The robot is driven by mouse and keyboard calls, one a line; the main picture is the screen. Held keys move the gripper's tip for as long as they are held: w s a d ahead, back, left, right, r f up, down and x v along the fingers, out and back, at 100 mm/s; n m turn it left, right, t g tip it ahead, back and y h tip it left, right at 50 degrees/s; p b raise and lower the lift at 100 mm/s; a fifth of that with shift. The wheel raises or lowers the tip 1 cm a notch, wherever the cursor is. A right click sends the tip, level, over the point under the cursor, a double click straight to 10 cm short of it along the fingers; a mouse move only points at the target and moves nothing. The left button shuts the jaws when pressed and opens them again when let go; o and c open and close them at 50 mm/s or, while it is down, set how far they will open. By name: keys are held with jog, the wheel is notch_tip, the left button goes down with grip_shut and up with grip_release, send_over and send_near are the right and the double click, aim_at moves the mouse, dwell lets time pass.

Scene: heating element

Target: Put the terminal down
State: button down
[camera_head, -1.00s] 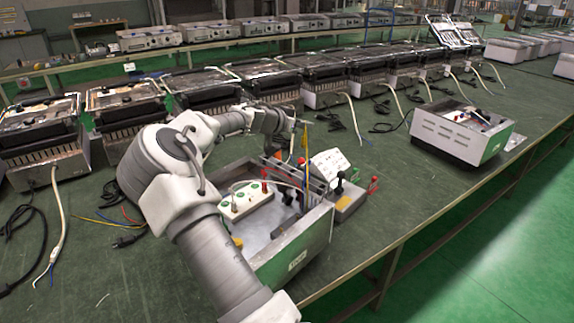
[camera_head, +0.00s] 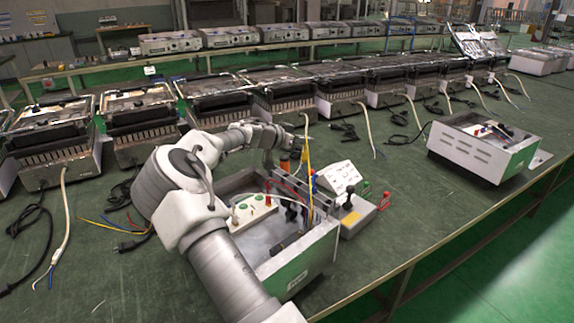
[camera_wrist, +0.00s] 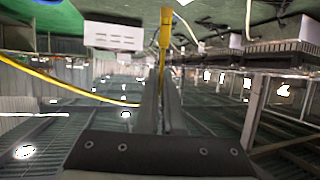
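In the wrist view, my gripper (camera_wrist: 165,92) has its two long fingers close together. A yellow terminal (camera_wrist: 165,28) stands upright at their tips, and the fingers appear shut on it. A yellow wire (camera_wrist: 70,88) curves in from the left towards the fingers. In the head view, my gripper (camera_head: 284,160) is above the back part of an open metal housing (camera_head: 310,255) with a green front. A yellow wire (camera_head: 308,140) rises beside it. The terminal itself is too small to make out there.
A white socket block (camera_head: 250,210) lies inside the housing. Another white housing (camera_head: 470,150) is farther right. A row of heater units (camera_head: 215,100) lines the back. The bench (camera_head: 420,215) between is clear.

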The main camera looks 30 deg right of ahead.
jog(key=shift+w+a+f+b, duration=0.2)
jog(key=shift+w+a+f, duration=0.5)
jog(key=shift+f, duration=0.55)
jog(key=shift+w+a+f+b, duration=0.2)
jog(key=shift+w+a+f, duration=0.3)
jog(key=shift+a+f, duration=0.5)
jog(key=shift+w+a+f+b, duration=0.2)
jog(key=shift+w+a+f, duration=0.4)
jog(key=shift+f, duration=0.85)
jog(key=shift+f, duration=0.2)
jog(key=c, duration=1.1)
grip_release()
jog(key=shift+r, duration=0.1)
jog(key=shift+o, duration=0.2)
